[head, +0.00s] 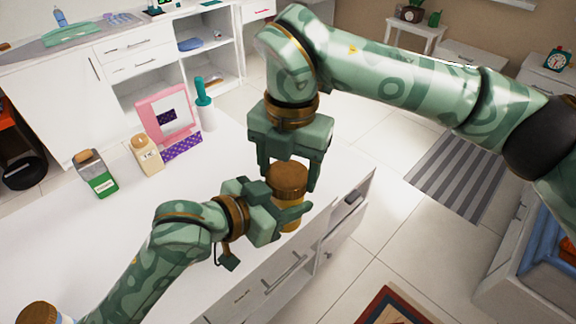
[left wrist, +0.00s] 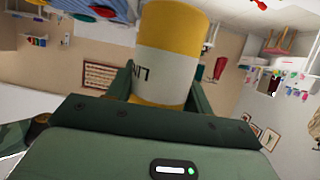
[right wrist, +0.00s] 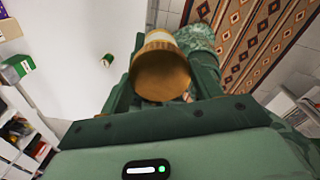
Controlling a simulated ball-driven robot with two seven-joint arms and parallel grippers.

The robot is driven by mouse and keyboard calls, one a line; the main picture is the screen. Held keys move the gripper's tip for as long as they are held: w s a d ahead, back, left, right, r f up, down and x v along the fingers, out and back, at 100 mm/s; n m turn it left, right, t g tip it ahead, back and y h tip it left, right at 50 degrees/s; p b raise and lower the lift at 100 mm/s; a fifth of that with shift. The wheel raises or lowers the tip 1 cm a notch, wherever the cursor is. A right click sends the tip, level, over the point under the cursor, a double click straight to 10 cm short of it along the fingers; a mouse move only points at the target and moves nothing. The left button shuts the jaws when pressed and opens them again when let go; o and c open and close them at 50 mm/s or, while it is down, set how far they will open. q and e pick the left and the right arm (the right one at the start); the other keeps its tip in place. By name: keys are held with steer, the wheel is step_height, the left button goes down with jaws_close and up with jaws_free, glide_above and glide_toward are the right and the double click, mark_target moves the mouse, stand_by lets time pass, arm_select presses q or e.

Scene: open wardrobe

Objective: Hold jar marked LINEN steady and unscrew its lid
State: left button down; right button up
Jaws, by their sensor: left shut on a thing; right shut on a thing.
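The jar (head: 291,224) has an amber-yellow body and a brown-gold lid (head: 289,176), and it is upright near the counter's right edge. In the left wrist view its white label (left wrist: 164,76) shows part of a word, like "LIN", upside down. My left gripper (head: 288,212) comes from the left and is shut on the jar's body. My right gripper (head: 289,183) points down from above and is shut with a finger on each side of the lid. The right wrist view shows the lid (right wrist: 160,74) between those fingers. The lid sits on the jar; its thread is hidden.
On the white counter (head: 120,235) stand a green container (head: 101,184), a cream jar (head: 147,158), a pink-framed mirror (head: 165,112) and a teal-handled bottle (head: 205,108). A brown round lid (head: 38,314) shows at bottom left. The counter beside my left arm is mostly clear.

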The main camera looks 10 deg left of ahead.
steer(key=n, duration=0.3)
steer(key=o, duration=1.1)
steer(key=shift+d+r, duration=0.1)
steer(key=shift+r, duration=2.15)
steer(key=shift+c, duration=0.4)
step_height(320, 180, up, 3)
steer(key=m, duration=0.3)
steer(key=shift+w, duration=0.15)
steer(key=f, duration=0.7)
steer(key=shift+s+f, duration=0.2)
steer(key=shift+f, duration=0.2)
